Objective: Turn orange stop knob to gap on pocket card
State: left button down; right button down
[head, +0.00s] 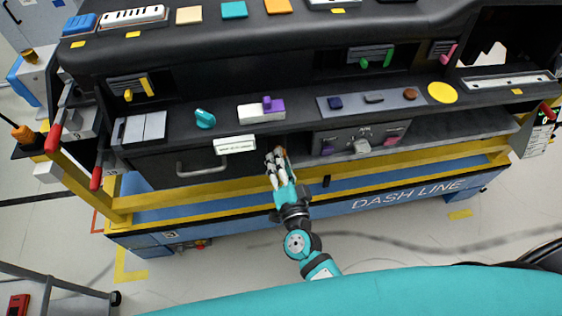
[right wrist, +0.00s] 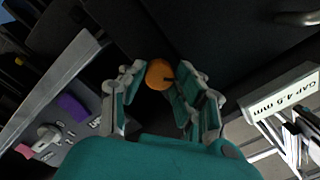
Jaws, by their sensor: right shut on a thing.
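The orange stop knob (right wrist: 157,70) is round and sits between the fingertips of my right gripper (right wrist: 161,80) in the right wrist view. A short dark mark on it points toward the right finger. In the head view my right gripper (head: 274,160) reaches under the dashboard's front edge and mostly hides the knob. My left gripper is not in view.
A grey panel (head: 335,141) with a silver knob and purple and pink switches lies right of the gripper. A drawer handle (head: 202,170) is to the left. The teal knob (head: 205,118) and white-purple block (head: 262,111) stand above. A yellow-blue cart frame (head: 350,190) runs below.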

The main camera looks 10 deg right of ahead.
jog(key=m+b, duration=0.1)
jog(key=m, duration=0.4)
jog(key=shift+m, duration=0.4)
dwell(0.4)
jog(key=c, duration=0.9)
grip_release()
jog(key=shift+c, duration=0.2)
jog(key=s, duration=1.2)
jog(key=shift+f, duration=0.2)
